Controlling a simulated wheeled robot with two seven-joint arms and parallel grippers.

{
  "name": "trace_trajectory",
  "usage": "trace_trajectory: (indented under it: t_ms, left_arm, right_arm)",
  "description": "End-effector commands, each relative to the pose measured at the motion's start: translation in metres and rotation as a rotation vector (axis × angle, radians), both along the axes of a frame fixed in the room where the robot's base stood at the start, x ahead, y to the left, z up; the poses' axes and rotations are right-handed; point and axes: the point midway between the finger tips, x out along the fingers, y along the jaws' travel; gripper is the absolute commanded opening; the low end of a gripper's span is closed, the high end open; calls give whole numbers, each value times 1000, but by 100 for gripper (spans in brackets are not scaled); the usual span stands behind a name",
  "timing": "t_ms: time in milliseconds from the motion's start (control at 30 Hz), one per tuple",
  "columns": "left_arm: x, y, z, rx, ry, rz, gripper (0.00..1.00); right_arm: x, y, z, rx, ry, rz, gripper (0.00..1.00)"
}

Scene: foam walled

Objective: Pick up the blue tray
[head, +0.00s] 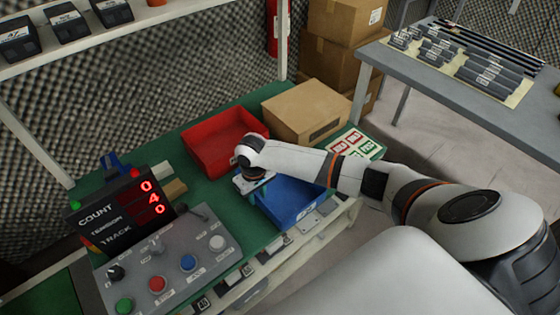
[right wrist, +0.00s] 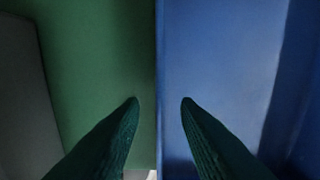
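The blue tray (head: 295,203) sits on the green bench top near its front edge, partly hidden under my right arm. My right gripper (head: 256,184) points down at the tray's left side; its fingers are mostly hidden by the wrist in the head view. In the right wrist view the two dark fingertips (right wrist: 160,101) are apart. The left wall of the blue tray (right wrist: 159,60) runs between them, with one finger over the green top and the other over the tray's inside. No contact with the wall shows. My left gripper is not in view.
A red tray (head: 222,142) and a cardboard box (head: 305,110) stand behind the blue tray. A control panel (head: 168,262) with buttons and a counter display (head: 118,213) stand to the left. A label sheet (head: 358,145) lies to the right. A grey table (head: 470,90) stands at the far right.

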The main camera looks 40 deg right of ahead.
Motion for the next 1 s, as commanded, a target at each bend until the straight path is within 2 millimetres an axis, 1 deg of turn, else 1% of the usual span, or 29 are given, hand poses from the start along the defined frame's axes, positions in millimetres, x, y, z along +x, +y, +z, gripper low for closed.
trace_trajectory:
  t_ms: [33,100,167,267,433,467,500,633,1000]
  left_arm:
    - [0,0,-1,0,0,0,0]
    - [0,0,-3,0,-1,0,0]
    - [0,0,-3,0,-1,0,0]
    - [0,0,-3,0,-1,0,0]
    - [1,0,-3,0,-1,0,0]
    - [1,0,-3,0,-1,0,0]
    - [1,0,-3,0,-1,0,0]
    - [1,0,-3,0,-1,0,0]
    - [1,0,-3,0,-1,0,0]
  right_arm:
    - [-1,1,-9,-1,2,-1,29]
    - [0,1,-18,-1,1,0,29]
    - [-1,1,-23,-1,1,0,29]
    - [0,1,-27,0,-1,0,29]
    - [0,1,-26,-1,-1,0,29]
    - [0,1,-26,-1,-1,0,27]
    - [0,1,-26,-1,-1,0,21]
    - [0,0,-26,-1,-1,0,0]
    - [1,0,-25,-2,-3,0,0]
